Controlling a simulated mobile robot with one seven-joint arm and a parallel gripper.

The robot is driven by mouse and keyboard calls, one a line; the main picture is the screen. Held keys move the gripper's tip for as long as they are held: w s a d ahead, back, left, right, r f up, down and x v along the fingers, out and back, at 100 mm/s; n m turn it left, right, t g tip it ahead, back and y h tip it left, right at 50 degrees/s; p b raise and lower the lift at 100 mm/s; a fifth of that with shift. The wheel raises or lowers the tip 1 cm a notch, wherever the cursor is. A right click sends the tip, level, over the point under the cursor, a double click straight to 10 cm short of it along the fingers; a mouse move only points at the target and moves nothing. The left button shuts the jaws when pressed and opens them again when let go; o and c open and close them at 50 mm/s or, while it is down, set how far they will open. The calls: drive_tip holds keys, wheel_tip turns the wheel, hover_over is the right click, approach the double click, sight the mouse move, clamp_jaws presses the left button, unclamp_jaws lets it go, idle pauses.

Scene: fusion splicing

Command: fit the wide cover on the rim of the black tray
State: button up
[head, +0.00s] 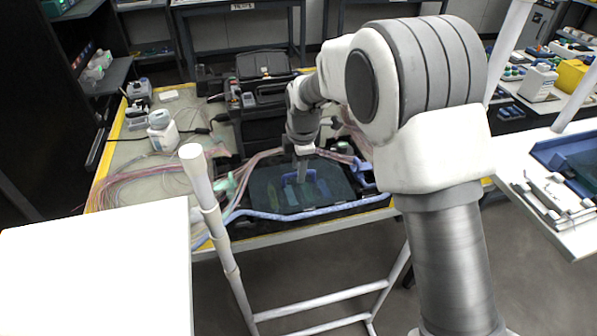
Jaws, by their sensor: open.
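The black tray (343,208) lies near the front edge of the work table. A wide, dark see-through cover (265,178) lies over the tray, with green and blue shapes showing dimly through it. From this view I cannot tell whether its edges sit down on the rim all round. My gripper (302,178) points down above the middle of the cover, open. The fingertips are small here, and I cannot tell whether they touch the cover.
Blue tubing (295,216) runs along the tray's front, and pink fibre bundles (130,190) lie to its left. A black splicer (262,95) stands behind. A white bottle (162,131) stands at back left. A white frame (225,245) rises in front.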

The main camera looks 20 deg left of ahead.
sight(302, 190)
wheel_tip(302, 190, up, 10)
drive_tip(key=s+d+p, duration=0.1)
drive_tip(key=shift+s+f, duration=0.25)
drive_tip(key=shift+s, duration=0.05)
drive_tip(key=s+d+r+m+t, duration=0.1)
drive_tip(key=s+d+r+m, duration=0.4)
drive_tip(key=d, duration=0.4)
drive_tip(key=s+d+r+m+t, duration=0.1)
drive_tip(key=s+d+r+m, duration=0.3)
drive_tip(key=d+r+m, duration=0.4)
drive_tip(key=s+d+f+m+t+h, duration=0.1)
drive_tip(key=s+d+m, duration=1)
drive_tip(key=s, duration=0.5)
drive_tip(key=shift+d+f+t, duration=0.3)
drive_tip(key=shift+d+t, duration=0.1)
drive_tip(key=shift+d, duration=0.75)
drive_tip(key=shift+r, duration=0.15)
